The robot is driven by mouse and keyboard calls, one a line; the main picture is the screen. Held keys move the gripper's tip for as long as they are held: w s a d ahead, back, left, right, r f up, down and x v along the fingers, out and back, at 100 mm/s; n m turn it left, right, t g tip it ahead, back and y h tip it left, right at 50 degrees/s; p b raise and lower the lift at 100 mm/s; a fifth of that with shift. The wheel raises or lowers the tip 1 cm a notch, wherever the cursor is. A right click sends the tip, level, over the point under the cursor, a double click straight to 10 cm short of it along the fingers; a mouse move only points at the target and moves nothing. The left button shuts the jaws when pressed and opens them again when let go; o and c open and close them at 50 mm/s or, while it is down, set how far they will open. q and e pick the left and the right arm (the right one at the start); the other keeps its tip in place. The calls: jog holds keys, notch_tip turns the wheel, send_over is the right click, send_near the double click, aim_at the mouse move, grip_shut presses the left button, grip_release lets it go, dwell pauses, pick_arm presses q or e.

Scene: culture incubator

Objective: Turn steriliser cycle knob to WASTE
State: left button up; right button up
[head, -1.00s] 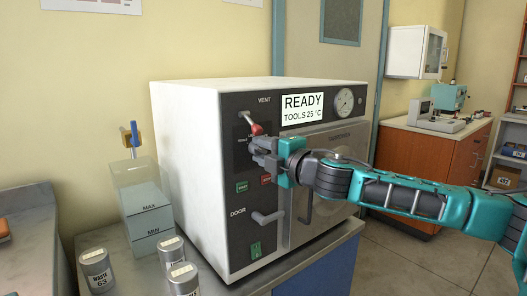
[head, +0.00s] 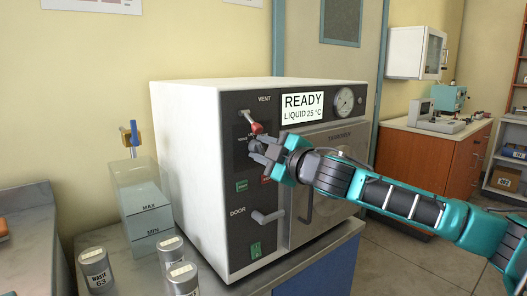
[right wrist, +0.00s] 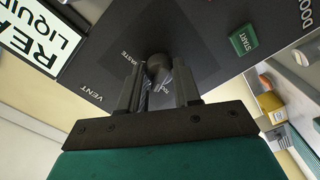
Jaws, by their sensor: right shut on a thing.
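The steriliser (head: 185,160) is a white box with a dark front panel. Its display (head: 303,107) reads READY, LIQUID 25 °C; part of this also shows in the right wrist view (right wrist: 35,38). The dark cycle knob (right wrist: 158,68) sits between the fingers of my right gripper (right wrist: 158,85), which is shut on it. In the head view my right gripper (head: 258,151) is at the panel and mostly hides the knob. My left gripper is not in view.
The red-tipped vent lever (head: 256,127) is just above my right gripper. The green START button (head: 242,186) and door handle (head: 268,216) are below. Several metal canisters (head: 95,270) and a water container (head: 148,220) stand left of the steriliser.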

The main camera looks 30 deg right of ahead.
jog(key=m, duration=0.3)
jog(key=shift+m, duration=0.4)
jog(key=m+p, duration=0.1)
jog(key=m, duration=0.1)
jog(key=shift+m, duration=0.3)
jog(key=shift+r+m+p, duration=0.1)
jog(key=shift+m+p, duration=0.7)
jog(key=shift+m, duration=0.2)
jog(key=m+p, duration=0.2)
jog(key=shift+m, duration=0.3)
jog(key=m+p, duration=0.2)
jog(key=shift+r+p, duration=0.1)
jog(key=shift+p, duration=0.25)
jog(key=shift+m+p, duration=0.6)
jog(key=shift+m, duration=0.2)
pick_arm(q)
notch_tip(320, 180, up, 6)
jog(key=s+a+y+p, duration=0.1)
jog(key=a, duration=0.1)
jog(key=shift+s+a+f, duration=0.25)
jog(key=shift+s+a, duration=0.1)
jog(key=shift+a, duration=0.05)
pick_arm(e)
jog(key=shift+m, duration=0.7)
